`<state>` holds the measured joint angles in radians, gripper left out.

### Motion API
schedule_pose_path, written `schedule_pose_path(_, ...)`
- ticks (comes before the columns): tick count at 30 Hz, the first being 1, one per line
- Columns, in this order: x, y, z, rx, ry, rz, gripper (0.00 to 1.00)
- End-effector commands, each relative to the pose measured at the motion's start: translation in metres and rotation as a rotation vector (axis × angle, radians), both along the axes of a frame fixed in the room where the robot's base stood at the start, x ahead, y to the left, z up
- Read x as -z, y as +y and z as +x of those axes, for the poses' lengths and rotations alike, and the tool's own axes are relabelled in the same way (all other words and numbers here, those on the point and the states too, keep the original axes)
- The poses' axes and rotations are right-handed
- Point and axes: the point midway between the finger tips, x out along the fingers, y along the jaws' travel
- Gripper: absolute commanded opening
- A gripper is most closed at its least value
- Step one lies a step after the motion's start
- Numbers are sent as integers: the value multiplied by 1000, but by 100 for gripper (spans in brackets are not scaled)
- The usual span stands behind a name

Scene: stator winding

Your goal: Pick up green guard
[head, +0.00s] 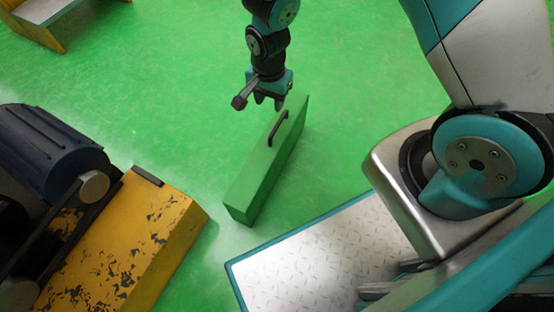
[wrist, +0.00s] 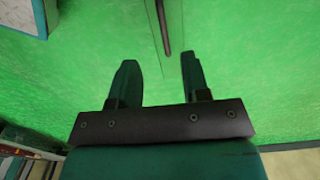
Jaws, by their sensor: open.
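The green guard (head: 262,172) is a long green box lying on the green floor in the middle of the head view. A dark bar handle (head: 278,128) stands on its top, toward the far end. My gripper (head: 267,101) is at the guard's far end in the head view, beyond the handle and apart from it. In the wrist view my gripper (wrist: 160,75) is open and empty between its two fingers. The handle (wrist: 163,28) shows ahead of the fingertips, between their lines. The guard blends with the floor there, so its edges are hard to make out.
A worn yellow base (head: 140,240) with a dark motor (head: 45,150) stands at the left. A yellow and wooden structure (head: 40,20) is at the top left. My metal-plated base deck (head: 310,265) is at the bottom. The floor (head: 165,90) around the guard is clear.

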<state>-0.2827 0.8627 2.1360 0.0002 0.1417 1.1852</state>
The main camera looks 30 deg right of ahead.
Motion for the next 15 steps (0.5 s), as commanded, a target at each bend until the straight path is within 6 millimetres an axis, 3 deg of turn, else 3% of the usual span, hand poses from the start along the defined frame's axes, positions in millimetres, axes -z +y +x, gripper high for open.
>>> schedule_pose_path(9,76,-1,-1,1,3,-1,43)
schedule_pose_path(15,109,0,0,0,1,0,43)
